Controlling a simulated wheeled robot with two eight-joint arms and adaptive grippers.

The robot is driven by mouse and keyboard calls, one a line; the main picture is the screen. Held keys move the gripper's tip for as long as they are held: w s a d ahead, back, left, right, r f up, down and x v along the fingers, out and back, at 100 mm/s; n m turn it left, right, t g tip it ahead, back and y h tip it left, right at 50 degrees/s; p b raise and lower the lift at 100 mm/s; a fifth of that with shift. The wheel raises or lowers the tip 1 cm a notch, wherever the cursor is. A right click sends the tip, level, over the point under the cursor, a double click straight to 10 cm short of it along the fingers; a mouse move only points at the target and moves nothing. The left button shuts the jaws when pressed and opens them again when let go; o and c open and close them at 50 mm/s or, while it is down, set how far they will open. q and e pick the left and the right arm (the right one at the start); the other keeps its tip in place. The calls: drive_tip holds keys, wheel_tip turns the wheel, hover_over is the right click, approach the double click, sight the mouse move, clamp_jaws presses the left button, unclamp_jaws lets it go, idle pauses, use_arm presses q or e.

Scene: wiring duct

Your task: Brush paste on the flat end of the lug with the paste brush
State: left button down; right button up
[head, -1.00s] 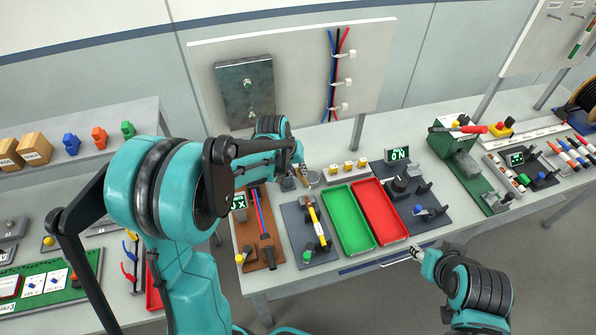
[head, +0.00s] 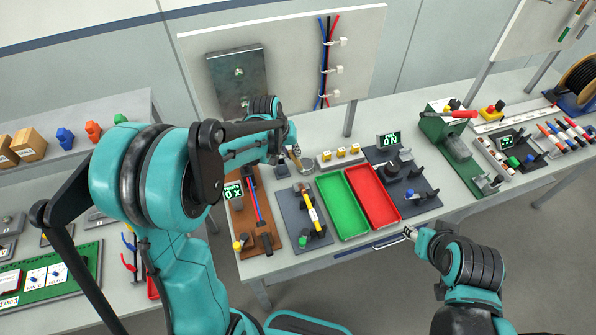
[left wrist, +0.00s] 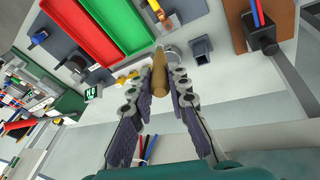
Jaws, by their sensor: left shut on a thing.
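The paste brush (left wrist: 161,78) has a tan wooden handle. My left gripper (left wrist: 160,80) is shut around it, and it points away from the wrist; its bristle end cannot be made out. In the head view my left gripper (head: 287,153) is over the back of the bench, with the brush (head: 295,158) showing beside it. A round grey pot (left wrist: 172,52) lies just beyond the fingers. A copper-coloured piece, perhaps the lug (left wrist: 167,17), sits on a dark fixture (left wrist: 185,10). My right gripper (head: 409,233) is by the bench's front edge; its jaws are too small to read.
A green tray (head: 342,205) and a red tray (head: 373,196) lie right of the dark fixture. A brown board (head: 244,240) with cables is at its left. A small block with yellow pieces (head: 340,154) stands behind the trays. An upright panel (head: 365,55) rises at the back.

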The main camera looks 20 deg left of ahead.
use_arm(q)
wheel_tip(320, 180, down, 7)
drive_tip(key=b, duration=0.6)
drive_tip(key=shift+s+a+f, duration=0.15)
drive_tip(key=shift+s+a, duration=0.1)
drive_tip(key=shift+a, duration=0.15)
drive_tip(key=shift+f+b, duration=0.85)
drive_tip(key=shift+b, duration=0.1)
idle(0.3)
